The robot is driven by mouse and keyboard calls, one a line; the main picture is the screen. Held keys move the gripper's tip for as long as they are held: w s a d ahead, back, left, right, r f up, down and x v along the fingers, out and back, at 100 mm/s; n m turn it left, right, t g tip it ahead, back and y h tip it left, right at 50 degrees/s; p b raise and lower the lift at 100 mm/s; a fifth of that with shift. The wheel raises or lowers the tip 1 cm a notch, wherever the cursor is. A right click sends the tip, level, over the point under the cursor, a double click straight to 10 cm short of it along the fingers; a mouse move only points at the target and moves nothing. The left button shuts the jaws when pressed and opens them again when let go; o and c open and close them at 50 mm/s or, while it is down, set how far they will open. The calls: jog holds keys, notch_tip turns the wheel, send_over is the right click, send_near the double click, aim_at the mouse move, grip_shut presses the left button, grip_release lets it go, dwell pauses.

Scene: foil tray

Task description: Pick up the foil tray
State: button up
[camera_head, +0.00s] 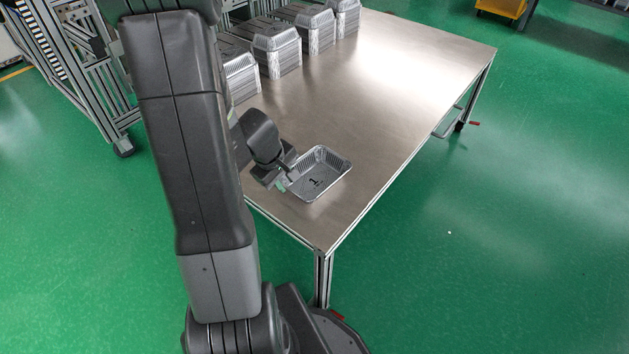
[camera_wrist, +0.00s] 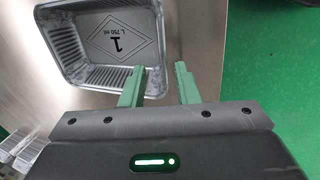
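The foil tray (camera_head: 325,174) is a shallow silver tray with a "1" printed on its floor. It sits upright and empty on the metal table near the front corner. It also shows in the wrist view (camera_wrist: 65,70), in the upper left. My gripper (camera_head: 284,182) is at the tray's left side in the head view. In the wrist view my gripper (camera_wrist: 160,80) has its two green fingers apart. The left finger overlaps the tray's near wall and the right finger is outside the tray. Whether either finger touches the rim cannot be told.
The metal table (camera_head: 385,85) is clear to the right of and behind the tray. Several stacks of foil trays (camera_head: 277,52) stand along the table's far left edge. A yellow bin (camera_head: 501,8) is far off at the upper right.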

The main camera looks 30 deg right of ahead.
aim_at(291, 189)
jog(key=x, duration=0.1)
jog(key=b+x, duration=0.1)
jog(key=x, duration=0.1)
jog(key=b+x, duration=0.1)
jog(key=x, duration=0.1)
jog(key=shift+s, duration=0.25)
jog(key=shift+r, duration=0.1)
grip_shut()
